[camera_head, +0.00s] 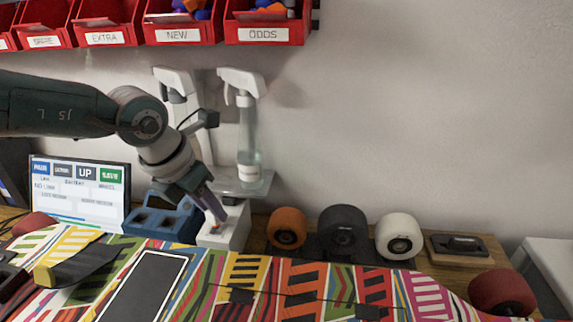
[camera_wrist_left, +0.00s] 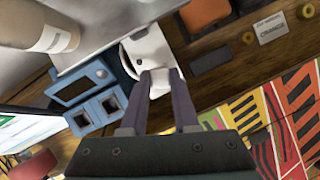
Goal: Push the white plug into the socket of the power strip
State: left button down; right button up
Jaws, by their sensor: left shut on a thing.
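My left gripper (camera_head: 218,216) reaches down from the left in the head view to the white power strip (camera_head: 236,228) behind the patterned board. In the left wrist view its two fingers (camera_wrist_left: 162,100) are shut on the white plug (camera_wrist_left: 161,82), of which only a small part shows between the tips. The plug is right against the power strip (camera_wrist_left: 150,47); I cannot tell how deep it sits. The fingers hide the socket under the plug. My right gripper is not in view.
A blue box (camera_head: 158,218) with square openings stands just left of the strip. A clear shelf with a spray bottle (camera_head: 247,140) is behind it. Wheels (camera_head: 343,229) stand to the right. A colourful board (camera_head: 250,285) fills the front. Red bins (camera_head: 265,28) hang above.

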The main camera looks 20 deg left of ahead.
pick_arm(q)
jog(key=shift+f+b, duration=0.8)
jog(key=shift+f, duration=0.3)
dwell(1.4)
jog(key=shift+c, duration=1.5)
grip_release()
jog(key=shift+r, duration=0.1)
jog(key=shift+r, duration=0.1)
jog(key=shift+r+p, duration=4.45)
jog(key=shift+p, duration=0.2)
jog(key=shift+f, duration=0.1)
